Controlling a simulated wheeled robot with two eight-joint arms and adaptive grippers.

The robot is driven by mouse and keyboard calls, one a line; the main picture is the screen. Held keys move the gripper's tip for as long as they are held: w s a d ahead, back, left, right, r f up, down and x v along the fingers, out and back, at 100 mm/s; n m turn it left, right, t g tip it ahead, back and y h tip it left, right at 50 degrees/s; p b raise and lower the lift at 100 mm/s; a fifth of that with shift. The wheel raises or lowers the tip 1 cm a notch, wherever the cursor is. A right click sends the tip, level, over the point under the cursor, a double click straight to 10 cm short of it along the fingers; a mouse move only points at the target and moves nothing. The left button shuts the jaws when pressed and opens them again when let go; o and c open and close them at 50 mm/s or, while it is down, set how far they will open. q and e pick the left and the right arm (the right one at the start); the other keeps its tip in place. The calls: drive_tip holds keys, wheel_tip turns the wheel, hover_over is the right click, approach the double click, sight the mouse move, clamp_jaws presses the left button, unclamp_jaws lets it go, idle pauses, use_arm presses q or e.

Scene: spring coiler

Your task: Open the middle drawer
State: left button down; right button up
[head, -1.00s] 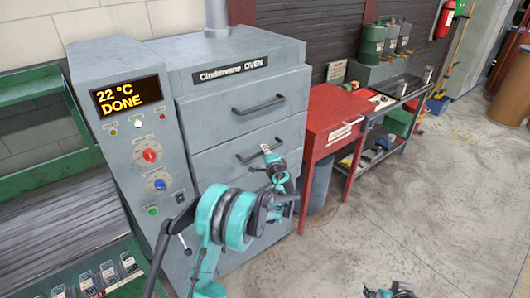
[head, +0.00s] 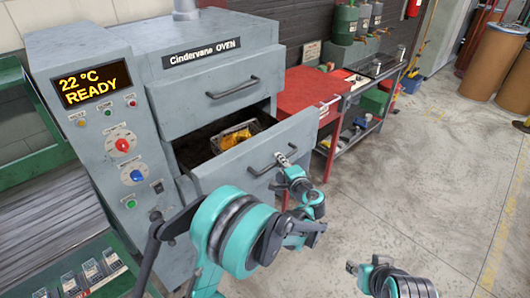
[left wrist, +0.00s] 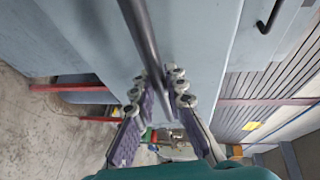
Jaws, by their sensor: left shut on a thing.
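The oven's middle drawer (head: 245,158) is pulled out of the grey oven (head: 232,45). Inside it sits a wire basket with yellow-orange contents (head: 235,137). My left gripper (head: 287,160) is at the right part of the drawer's dark bar handle (head: 263,167). In the left wrist view my left gripper's fingers (left wrist: 161,92) are closed on either side of the handle (left wrist: 141,35). My right gripper (head: 366,268) is low at the bottom right, away from the oven; its jaws are too small to judge.
The upper drawer (head: 215,97) is shut. The panel display (head: 95,84) reads 22 °C READY. A red table (head: 305,92) stands right of the oven, with a grey workbench (head: 375,78) beyond. The concrete floor (head: 430,170) at the right is clear.

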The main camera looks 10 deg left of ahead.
use_arm(q)
drive_tip(key=s+d, duration=0.7)
drive_tip(key=d, duration=0.1)
drive_tip(key=shift+d+b, duration=0.3)
drive_tip(key=shift+d, duration=0.1)
drive_tip(key=c, duration=1.5)
unclamp_jaws()
drive_tip(key=shift+w, duration=0.1)
drive_tip(key=shift+c, duration=0.2)
